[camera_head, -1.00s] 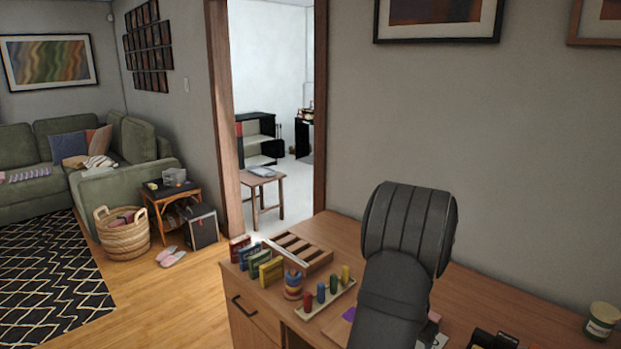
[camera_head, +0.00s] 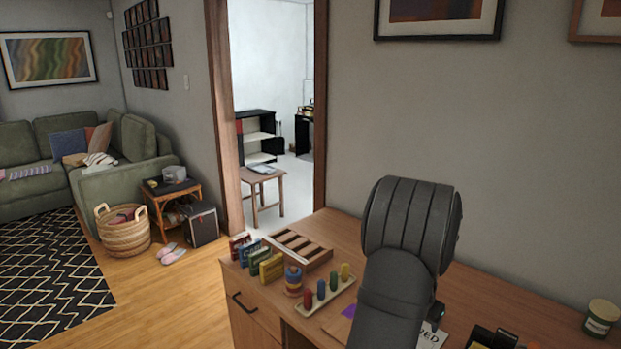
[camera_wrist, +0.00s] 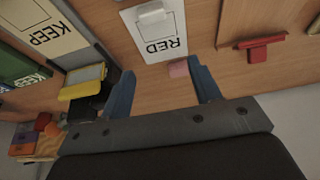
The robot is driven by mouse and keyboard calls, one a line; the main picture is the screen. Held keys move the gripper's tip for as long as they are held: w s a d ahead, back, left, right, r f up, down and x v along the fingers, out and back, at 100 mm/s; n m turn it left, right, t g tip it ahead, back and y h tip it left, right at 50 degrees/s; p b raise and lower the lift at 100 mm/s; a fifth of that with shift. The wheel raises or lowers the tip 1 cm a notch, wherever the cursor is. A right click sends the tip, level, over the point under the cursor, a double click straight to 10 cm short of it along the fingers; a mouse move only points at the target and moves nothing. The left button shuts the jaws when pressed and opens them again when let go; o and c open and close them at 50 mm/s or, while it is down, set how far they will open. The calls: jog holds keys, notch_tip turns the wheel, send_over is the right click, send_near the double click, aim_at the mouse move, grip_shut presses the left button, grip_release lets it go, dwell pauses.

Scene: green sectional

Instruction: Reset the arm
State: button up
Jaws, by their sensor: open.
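My gripper (camera_wrist: 165,92) shows in the wrist view with its two blue fingers wide apart. It is open, and nothing is held between the fingers. Past the fingertips is a desk (camera_wrist: 185,75) with a white card reading "RED" (camera_wrist: 165,28). In the head view my arm's dark links rise over the desk (camera_head: 480,300), and the gripper itself is hidden.
On the desk stand a slotted wooden tray (camera_head: 298,248), a peg board (camera_head: 325,298), a ring stack (camera_head: 293,281) and a candle jar (camera_head: 601,318). The wrist view shows a "KEEP" card (camera_wrist: 50,30), a yellow-and-grey item (camera_wrist: 83,82) and a red block (camera_wrist: 262,51).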

jog(key=a+r, duration=0.1)
jog(key=a, duration=0.9)
jog(key=w+a+f, duration=0.4)
jog(key=w+a, duration=0.1)
jog(key=w+a+f, duration=0.1)
jog(key=w+a, duration=0.1)
jog(key=shift+w+a+f, duration=0.2)
jog(key=shift+w+f, duration=0.2)
jog(key=f, duration=0.3)
jog(key=shift+w+a+f, duration=0.1)
jog(key=shift+w+a, duration=0.1)
jog(key=shift+w, duration=0.05)
jog(key=shift+f, duration=0.6)
jog(key=shift+o, duration=0.4)
